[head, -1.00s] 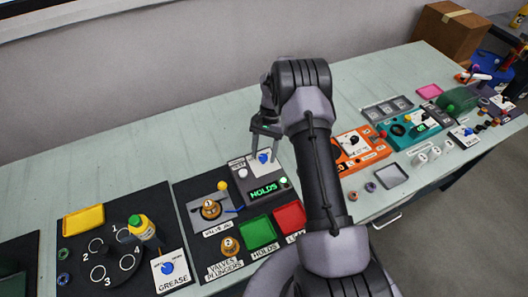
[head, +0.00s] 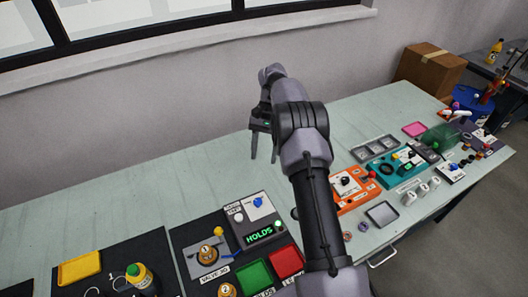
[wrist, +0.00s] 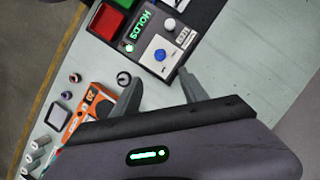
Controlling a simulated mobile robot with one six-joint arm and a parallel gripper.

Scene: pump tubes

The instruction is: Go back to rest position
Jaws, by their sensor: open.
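My gripper (head: 264,146) is raised over the back part of the light green bench (head: 130,185), behind the grey test box (head: 256,220). Its fingers are apart and nothing is between them. In the wrist view my gripper (wrist: 160,88) also shows open and empty, with its two fingers pointing toward the test box (wrist: 151,36). The box has a blue knob, a white button and a green display reading HOLDS. My arm crosses the middle of the head view and hides part of the bench.
Green (head: 254,276) and red (head: 287,262) trays lie in front of the test box. A brass valve (head: 207,254) and yellow tray (head: 80,268) are left. An orange box (head: 350,188) and teal box (head: 392,168) stand right. The bench's back left is clear.

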